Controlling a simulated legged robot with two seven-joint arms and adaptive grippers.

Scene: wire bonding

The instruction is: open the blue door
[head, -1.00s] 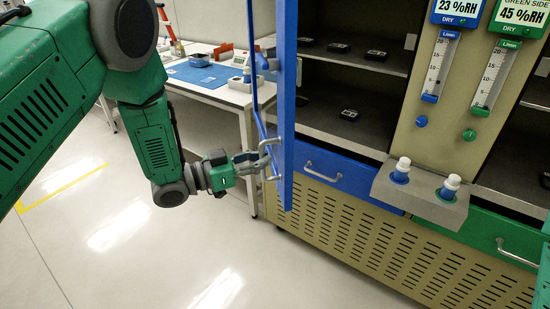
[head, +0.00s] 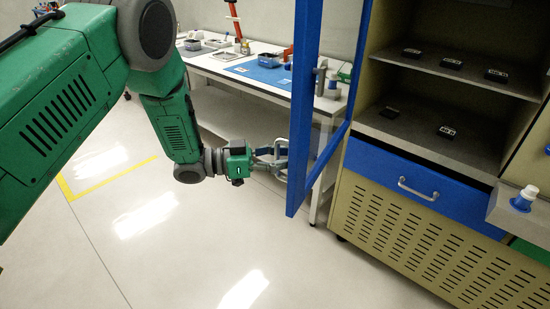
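The blue door (head: 304,100) stands open, swung out from the left side of the cabinet. It has a blue frame around a clear pane, and its free edge is toward me, left of its hinge side. A silver handle (head: 282,167) sits on its outer face, low near the free edge. My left gripper (head: 272,154) is at this handle, with its fingers around or beside the bar. The fingers and bar overlap, so I cannot tell whether they are closed on it. My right gripper is not in view.
The open cabinet has shelves with several small black parts (head: 447,64). Below is a blue drawer (head: 420,180) with a silver handle. A white-topped workbench (head: 215,68) with a blue mat (head: 262,74) stands behind the door. The floor at lower left is clear.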

